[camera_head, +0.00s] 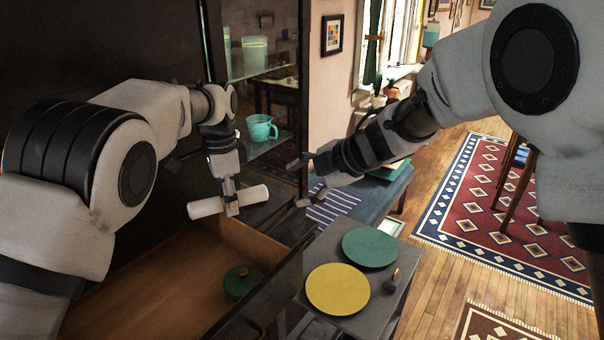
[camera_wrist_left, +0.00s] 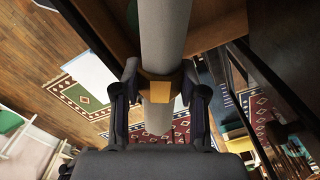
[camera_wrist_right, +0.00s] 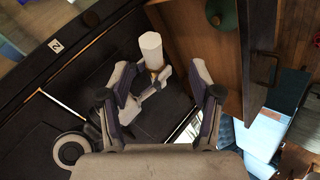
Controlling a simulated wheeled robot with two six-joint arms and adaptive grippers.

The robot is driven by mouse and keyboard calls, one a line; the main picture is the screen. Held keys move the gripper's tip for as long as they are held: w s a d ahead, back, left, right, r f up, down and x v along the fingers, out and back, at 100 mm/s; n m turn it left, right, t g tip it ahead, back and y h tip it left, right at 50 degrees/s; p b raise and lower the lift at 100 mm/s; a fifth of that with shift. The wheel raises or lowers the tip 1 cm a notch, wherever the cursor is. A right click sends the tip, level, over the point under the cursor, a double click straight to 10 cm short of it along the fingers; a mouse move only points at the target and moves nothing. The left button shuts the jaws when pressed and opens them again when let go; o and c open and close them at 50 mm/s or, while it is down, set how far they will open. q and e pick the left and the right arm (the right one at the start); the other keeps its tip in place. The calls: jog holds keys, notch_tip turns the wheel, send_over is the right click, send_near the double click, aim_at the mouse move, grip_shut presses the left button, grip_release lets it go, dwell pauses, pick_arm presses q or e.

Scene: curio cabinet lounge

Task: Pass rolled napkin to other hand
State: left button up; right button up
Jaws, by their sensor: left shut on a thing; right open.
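The rolled napkin (camera_head: 205,207) is a pale roll lying roughly level in the head view. My left gripper (camera_head: 229,196) is shut on it near its middle, holding it above an open drawer. In the left wrist view the napkin (camera_wrist_left: 165,35) runs between the fingers, with a yellowish band (camera_wrist_left: 160,90) around it. My right gripper (camera_head: 300,183) is open and empty, to the right of the napkin's right end, apart from it. In the right wrist view the napkin (camera_wrist_right: 151,45) points one end toward me, beyond the open fingers; its far part is hidden.
The wooden drawer (camera_head: 180,285) holds a green round lidded thing (camera_head: 243,281). A grey top (camera_head: 385,300) at right bears a green plate (camera_head: 369,247) and a yellow plate (camera_head: 338,289). A teal mug (camera_head: 261,128) stands on a cabinet shelf behind. A blue bench (camera_head: 375,205) is farther back.

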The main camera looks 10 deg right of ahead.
aim_at(268, 193)
pick_arm(q)
jog(key=shift+w, duration=0.1)
pick_arm(e)
jog(key=shift+n, duration=0.4)
jog(key=x, duration=0.7)
jog(key=r+x, duration=0.1)
jog(key=x, duration=0.3)
jog(key=shift+w+a, duration=0.25)
jog(key=shift+w, duration=0.1)
grip_shut()
pick_arm(q)
jog(key=o, duration=1.2)
notch_tip(268, 193, up, 12)
jog(key=shift+f, duration=0.1)
